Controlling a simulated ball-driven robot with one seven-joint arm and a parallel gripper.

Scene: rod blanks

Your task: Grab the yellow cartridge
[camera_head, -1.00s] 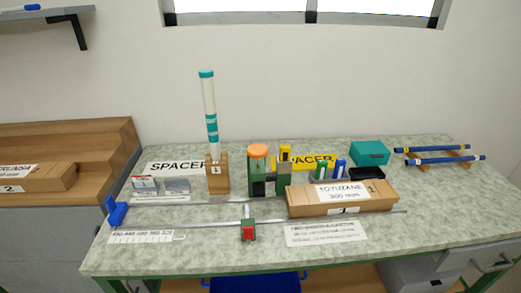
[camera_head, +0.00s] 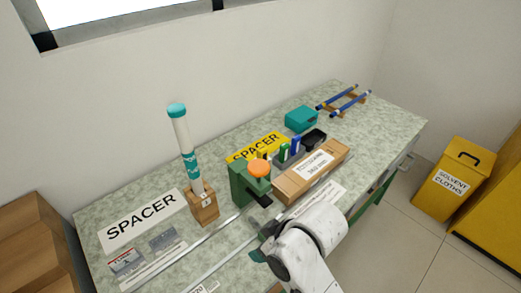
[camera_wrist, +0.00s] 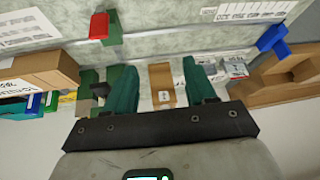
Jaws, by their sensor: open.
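The wooden tube block (camera_wrist: 161,72) shows beyond the gap, and the device is left of the fingers.
A tall white and teal tube (camera_head: 184,145) stands in a wooden block left of the device. A long cardboard box (camera_head: 311,174) lies right of it. A metal rail runs along the bench front. A teal box (camera_head: 301,119) and blue rods (camera_head: 343,100) are farther right.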

